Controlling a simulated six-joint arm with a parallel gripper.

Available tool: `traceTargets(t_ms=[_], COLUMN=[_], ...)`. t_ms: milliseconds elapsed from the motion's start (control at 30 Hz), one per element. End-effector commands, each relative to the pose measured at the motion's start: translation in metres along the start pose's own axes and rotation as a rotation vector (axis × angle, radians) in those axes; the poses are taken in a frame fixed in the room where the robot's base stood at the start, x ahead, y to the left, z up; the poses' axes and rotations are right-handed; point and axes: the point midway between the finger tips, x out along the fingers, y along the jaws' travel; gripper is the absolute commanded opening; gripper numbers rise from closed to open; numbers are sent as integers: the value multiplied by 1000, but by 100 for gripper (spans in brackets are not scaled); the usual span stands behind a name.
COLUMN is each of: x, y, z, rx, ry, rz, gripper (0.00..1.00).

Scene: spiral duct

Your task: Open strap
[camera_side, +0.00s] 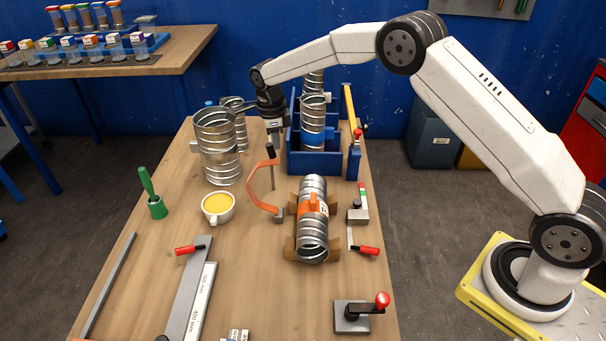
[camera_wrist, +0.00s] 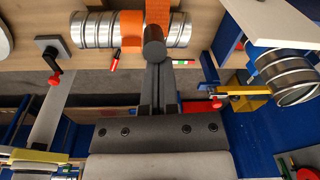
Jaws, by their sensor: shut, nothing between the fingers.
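The strap is an orange band (camera_side: 313,205) around the middle of a silver spiral duct (camera_side: 312,238), which lies on brown cradles. In the wrist view the orange band (camera_wrist: 131,31) wraps the duct (camera_wrist: 92,30) near the top. Whether it is fastened cannot be told. My gripper (camera_side: 276,140) is above the bench, behind and left of the duct. It is shut and empty, with its fingers (camera_wrist: 156,75) together in the wrist view.
A blue rack (camera_side: 315,162) with ducts stands behind. A large duct (camera_side: 218,150) and a yellow-filled cup (camera_side: 218,207) are to the left. Red-handled tools (camera_side: 363,249) and a crank block (camera_side: 352,316) line the right edge. Bench between cup and front right is mostly clear.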

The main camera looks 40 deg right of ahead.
Motion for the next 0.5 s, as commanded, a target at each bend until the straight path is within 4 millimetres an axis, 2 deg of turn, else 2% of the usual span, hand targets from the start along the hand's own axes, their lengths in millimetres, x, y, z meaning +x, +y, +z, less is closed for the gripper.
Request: traceTargets(t_ms=[500], x=[1], y=[-8], z=[46], rx=[-1], ry=[-1], rz=[0], gripper=[0])
